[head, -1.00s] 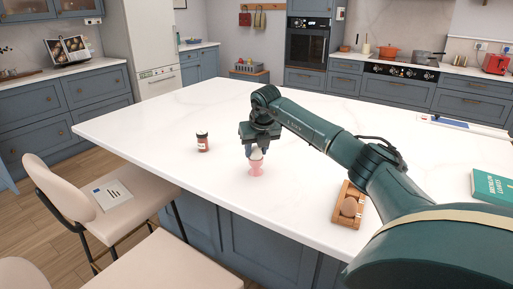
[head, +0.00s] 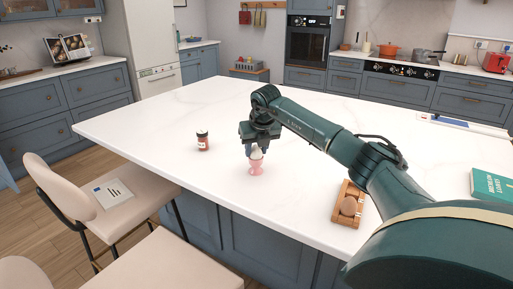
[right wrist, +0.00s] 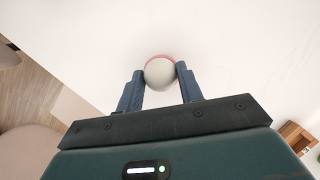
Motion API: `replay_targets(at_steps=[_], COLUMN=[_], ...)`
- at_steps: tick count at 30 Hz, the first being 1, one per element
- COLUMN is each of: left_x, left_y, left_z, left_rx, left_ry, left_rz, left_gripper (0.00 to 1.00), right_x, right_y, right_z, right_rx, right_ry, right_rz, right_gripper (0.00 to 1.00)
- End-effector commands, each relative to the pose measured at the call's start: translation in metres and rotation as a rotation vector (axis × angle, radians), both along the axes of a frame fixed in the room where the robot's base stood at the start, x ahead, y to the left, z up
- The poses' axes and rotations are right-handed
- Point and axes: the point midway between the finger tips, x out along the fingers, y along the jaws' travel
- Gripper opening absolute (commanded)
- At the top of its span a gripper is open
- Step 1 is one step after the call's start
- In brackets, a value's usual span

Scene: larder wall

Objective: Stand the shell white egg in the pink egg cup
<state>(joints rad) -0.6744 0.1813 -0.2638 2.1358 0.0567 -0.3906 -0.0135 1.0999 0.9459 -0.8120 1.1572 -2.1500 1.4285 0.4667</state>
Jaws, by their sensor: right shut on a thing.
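The shell white egg (head: 256,152) is upright in the pink egg cup (head: 256,168), which stands on the white island top near its front edge. My right gripper (head: 256,150) comes down from above and is shut on the egg. In the right wrist view the egg (right wrist: 160,72) is between the two fingertips (right wrist: 159,74), with the pink rim of the cup (right wrist: 160,55) showing behind it. How deep the egg sits in the cup is hard to tell. My left gripper is not in view.
A small dark-lidded jar (head: 203,142) stands left of the cup. A wooden holder (head: 340,211) with a brown egg (head: 349,206) lies to the right. A teal book (head: 492,186) is at the far right. The island top (head: 180,115) is clear around the cup.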

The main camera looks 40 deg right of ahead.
Motion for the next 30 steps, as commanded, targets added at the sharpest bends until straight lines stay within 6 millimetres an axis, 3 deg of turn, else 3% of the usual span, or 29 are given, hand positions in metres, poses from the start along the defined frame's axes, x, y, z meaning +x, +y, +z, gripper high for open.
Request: replay_targets(at_steps=[2, 3, 12, 22, 30], left_x=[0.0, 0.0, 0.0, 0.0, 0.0], left_y=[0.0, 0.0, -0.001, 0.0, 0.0], left_z=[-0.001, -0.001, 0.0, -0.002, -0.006], left_rx=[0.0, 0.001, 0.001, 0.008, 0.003], left_ry=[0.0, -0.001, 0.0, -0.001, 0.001], left_rz=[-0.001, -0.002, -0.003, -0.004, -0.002], left_gripper=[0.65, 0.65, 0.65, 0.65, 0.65], right_x=[-0.002, -0.002, -0.001, -0.002, -0.021], right_y=[0.001, 0.001, 0.001, 0.001, 0.009], right_z=[-0.006, -0.006, -0.004, 0.004, 0.053], right_rx=[0.002, 0.002, 0.001, 0.0, -0.001], right_ry=[0.013, 0.013, 0.008, 0.002, -0.002], right_rz=[0.002, 0.002, 0.001, 0.001, 0.001], right_gripper=[0.24, 0.39, 0.62, 0.62, 0.62])
